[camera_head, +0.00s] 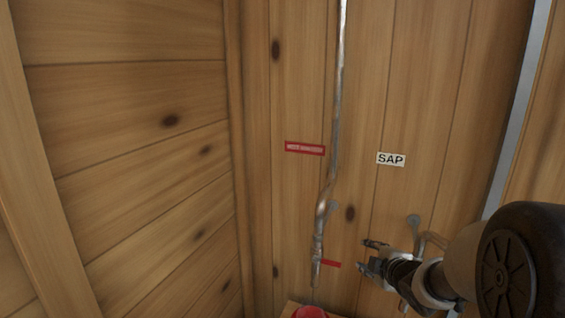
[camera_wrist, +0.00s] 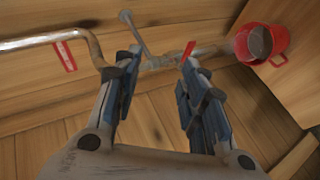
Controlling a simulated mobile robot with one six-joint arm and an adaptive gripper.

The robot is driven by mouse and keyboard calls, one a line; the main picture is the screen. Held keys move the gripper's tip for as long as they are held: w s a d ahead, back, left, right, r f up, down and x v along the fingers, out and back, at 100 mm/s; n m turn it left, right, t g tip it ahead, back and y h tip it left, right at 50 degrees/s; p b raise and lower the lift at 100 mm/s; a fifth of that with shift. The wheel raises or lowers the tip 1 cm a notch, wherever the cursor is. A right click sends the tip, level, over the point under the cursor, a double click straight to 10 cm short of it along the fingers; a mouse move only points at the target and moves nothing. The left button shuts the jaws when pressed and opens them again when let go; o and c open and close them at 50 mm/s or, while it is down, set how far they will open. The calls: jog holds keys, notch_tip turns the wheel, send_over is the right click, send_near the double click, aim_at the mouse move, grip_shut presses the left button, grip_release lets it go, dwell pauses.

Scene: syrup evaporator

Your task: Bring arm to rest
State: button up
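My gripper (camera_head: 370,256) reaches in from the lower right in the head view, in front of the wooden wall. In the wrist view my gripper (camera_wrist: 156,68) has its two fingers spread apart with nothing between them. Behind the fingertips runs a metal pipe (camera_wrist: 82,36) along the wall, with a valve lever (camera_wrist: 133,32) and a red tag (camera_wrist: 188,50). In the head view the pipe (camera_head: 338,95) comes down the wall to the left of my gripper. I cannot tell whether the fingertips touch the pipe.
A red bucket (camera_wrist: 272,62) stands below the pipe's end; its red top (camera_head: 311,312) shows at the head view's bottom edge. A SAP label (camera_head: 390,159) and a red-framed sign (camera_head: 305,148) are on the wall. A plank wall (camera_head: 140,130) fills the left side.

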jog(key=s+r+m+g+h, duration=0.1)
jog(key=s+r+m+h, duration=0.1)
jog(key=s+r+m, duration=0.4)
jog(key=s+a+m+g, duration=0.2)
jog(key=s+a+m, duration=0.1)
jog(key=s, duration=0.7)
jog(key=s+a+f+m+g, duration=0.1)
jog(key=s+a+m+g, duration=0.1)
jog(key=s, duration=0.9)
jog(key=s+a+m+g+y, duration=0.1)
jog(key=s+a+m+g, duration=0.1)
jog(key=s, duration=0.8)
jog(key=a+m, duration=0.1)
jog(key=m, duration=0.1)
jog(key=shift+s+a+f+m+g, duration=0.3)
jog(key=shift+s+m+g, duration=0.1)
